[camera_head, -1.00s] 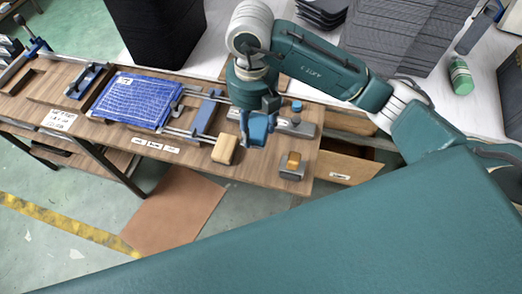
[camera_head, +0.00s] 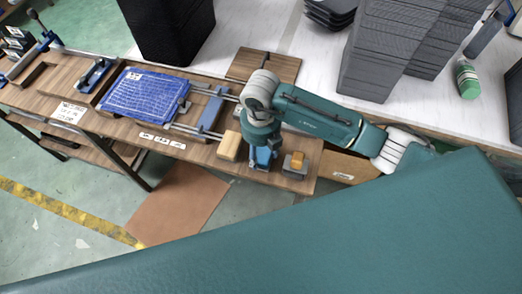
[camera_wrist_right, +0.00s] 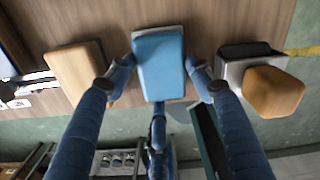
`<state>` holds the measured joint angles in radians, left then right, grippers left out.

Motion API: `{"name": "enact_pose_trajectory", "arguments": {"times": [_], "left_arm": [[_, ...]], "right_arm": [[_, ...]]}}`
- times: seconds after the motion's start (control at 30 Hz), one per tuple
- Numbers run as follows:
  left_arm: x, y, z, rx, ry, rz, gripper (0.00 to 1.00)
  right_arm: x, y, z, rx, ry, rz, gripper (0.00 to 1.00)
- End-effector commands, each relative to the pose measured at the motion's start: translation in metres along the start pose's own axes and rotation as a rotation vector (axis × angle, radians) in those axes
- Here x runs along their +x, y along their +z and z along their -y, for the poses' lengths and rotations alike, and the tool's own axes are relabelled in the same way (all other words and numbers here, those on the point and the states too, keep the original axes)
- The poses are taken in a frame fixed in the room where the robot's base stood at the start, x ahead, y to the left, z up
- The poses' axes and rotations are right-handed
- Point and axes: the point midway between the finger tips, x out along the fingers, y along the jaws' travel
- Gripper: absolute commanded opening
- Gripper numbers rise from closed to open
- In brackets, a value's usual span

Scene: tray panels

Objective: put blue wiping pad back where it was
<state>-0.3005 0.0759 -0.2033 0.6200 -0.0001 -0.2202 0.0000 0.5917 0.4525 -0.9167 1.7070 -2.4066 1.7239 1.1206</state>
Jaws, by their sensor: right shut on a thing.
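In the head view the pad (camera_head: 264,156) shows below my right gripper (camera_head: 263,162), over the front right part of the wooden bench, between a tan block and a grey holder with an orange block. My left gripper is not in view.
The tan block (camera_head: 230,146) lies close on the left, and the grey holder (camera_head: 295,170) with the orange block (camera_head: 297,160) close on the right. A blue mat (camera_head: 143,93) and rails lie further left on the bench. Dark stacks stand on the white table behind.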

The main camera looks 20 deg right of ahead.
Motion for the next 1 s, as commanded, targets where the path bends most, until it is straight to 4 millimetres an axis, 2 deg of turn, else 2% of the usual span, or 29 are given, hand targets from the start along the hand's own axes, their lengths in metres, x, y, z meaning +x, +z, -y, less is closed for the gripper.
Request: {"name": "enact_pose_trajectory", "arguments": {"times": [0.23,0.27,0.33,0.6,0.7,0.77,0.87,1.0], "left_arm": [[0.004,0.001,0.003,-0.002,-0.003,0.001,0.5],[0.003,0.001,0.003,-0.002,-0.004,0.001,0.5],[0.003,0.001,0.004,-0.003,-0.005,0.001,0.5],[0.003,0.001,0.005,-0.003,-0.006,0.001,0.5],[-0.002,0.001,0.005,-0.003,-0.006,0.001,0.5],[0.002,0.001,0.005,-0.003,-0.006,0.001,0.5],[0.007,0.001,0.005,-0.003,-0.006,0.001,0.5],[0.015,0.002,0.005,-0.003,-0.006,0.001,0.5]], "right_arm": [[0.004,0.0,0.0,0.0,0.0,0.0,0.27],[0.003,0.0,0.0,0.0,0.0,0.0,0.56],[0.003,0.0,0.0,0.0,0.0,0.0,0.7],[0.002,0.0,0.0,0.001,-0.001,0.0,0.71],[-0.003,0.0,0.0,0.001,0.0,0.0,0.71],[-0.006,0.001,0.0,0.0,0.001,0.002,0.71],[-0.021,0.002,0.0,-0.001,0.002,0.005,0.71],[-0.051,0.002,0.0,-0.002,0.002,0.007,0.71]]}}
